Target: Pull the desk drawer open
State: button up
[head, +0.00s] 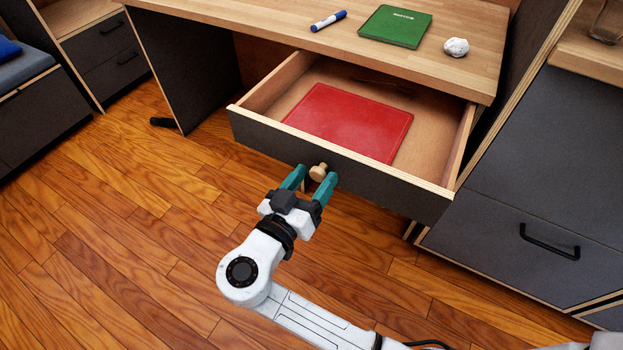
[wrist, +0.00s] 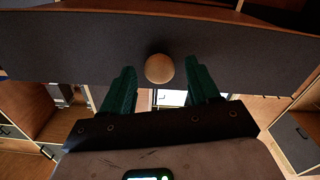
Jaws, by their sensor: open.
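The desk drawer (head: 340,166) is pulled well out from under the desk top (head: 440,65). Its front is dark grey with a round wooden knob (head: 318,172). A red flat folder or book (head: 350,122) lies inside it. My gripper (head: 308,184) is open at the drawer front, with its teal fingers on either side of the knob. In the wrist view the knob (wrist: 159,68) shows between and slightly beyond the two fingertips (wrist: 163,78), with gaps on both sides. The fingers do not appear to touch it.
A blue-white marker (head: 328,20), a green book (head: 396,26) and a crumpled white ball (head: 456,47) lie on the desk. A dark cabinet (head: 520,240) with a black handle stands close on the right. The wooden floor (head: 130,240) to the left is clear.

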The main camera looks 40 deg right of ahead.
jog(key=v, duration=1)
jog(key=shift+a+p, duration=0.4)
jog(key=shift+s, duration=0.15)
jog(key=s+d+f+n+g+y, duration=0.2)
jog(key=s+d+f+y, duration=0.1)
jog(key=d+f, duration=0.25)
jog(key=s+d+f+n+g+y, duration=0.2)
jog(key=s+d+f+g+y, duration=0.15)
jog(key=d+f, duration=0.2)
jog(key=s+d+f+n+y, duration=0.2)
jog(key=s+f+n+y, duration=0.4)
jog(key=s+y, duration=0.3)
notch_tip(320, 180, up, 24)
jog(key=s+y+p, duration=0.1)
jog(key=p, duration=2.3)
jog(key=shift+a+n, duration=0.3)
jog(key=shift+a, duration=0.05)
